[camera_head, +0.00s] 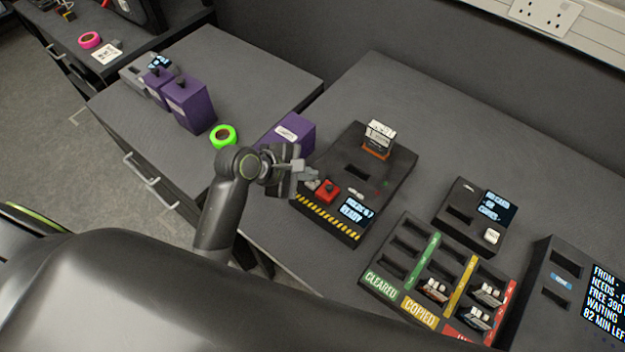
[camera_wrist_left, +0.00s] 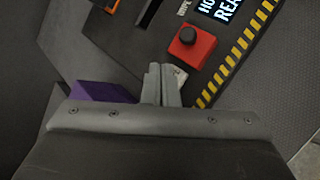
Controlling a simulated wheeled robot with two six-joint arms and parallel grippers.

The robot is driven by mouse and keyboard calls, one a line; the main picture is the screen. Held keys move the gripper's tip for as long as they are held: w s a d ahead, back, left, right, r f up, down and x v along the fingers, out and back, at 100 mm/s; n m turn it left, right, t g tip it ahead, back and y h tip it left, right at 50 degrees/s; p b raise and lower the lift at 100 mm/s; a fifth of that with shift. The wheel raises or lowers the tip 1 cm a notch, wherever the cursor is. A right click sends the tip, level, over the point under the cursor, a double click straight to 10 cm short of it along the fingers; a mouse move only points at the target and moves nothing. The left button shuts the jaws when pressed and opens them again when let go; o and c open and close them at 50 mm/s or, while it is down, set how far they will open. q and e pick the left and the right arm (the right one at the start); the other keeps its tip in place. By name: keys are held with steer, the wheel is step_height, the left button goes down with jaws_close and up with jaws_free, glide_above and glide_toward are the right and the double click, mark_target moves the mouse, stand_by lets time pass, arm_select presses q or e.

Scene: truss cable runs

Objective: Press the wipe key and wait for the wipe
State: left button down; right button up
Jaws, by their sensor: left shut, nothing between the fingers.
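The dark wipe unit (camera_head: 385,178) lies on the bench with a yellow-black striped front edge. Its screen (camera_head: 356,208) reads "READY" on its lower line. A red block with a dark round button (camera_head: 327,190) sits beside the screen; it also shows in the wrist view (camera_wrist_left: 192,46).
A white-and-orange cartridge (camera_head: 379,139) stands at the unit's back. Purple boxes (camera_head: 188,103) and a green tape roll (camera_head: 223,136) are on the left. A sorting rack (camera_head: 398,293) with cartridges, a small screened device (camera_head: 463,214) and a larger display unit (camera_head: 556,262) stand on the right.

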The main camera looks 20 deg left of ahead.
mark_target(308, 184)
stand_by(0.4)
arm_select(q)
steer(key=shift+f+p, duration=0.4)
steer(key=shift+f, duration=0.55)
stand_by(0.8)
steer(key=shift+r+p, duration=0.95)
steer(key=shift+p, duration=0.5)
step_height(308, 184, up, 5)
steer(key=p, duration=0.7)
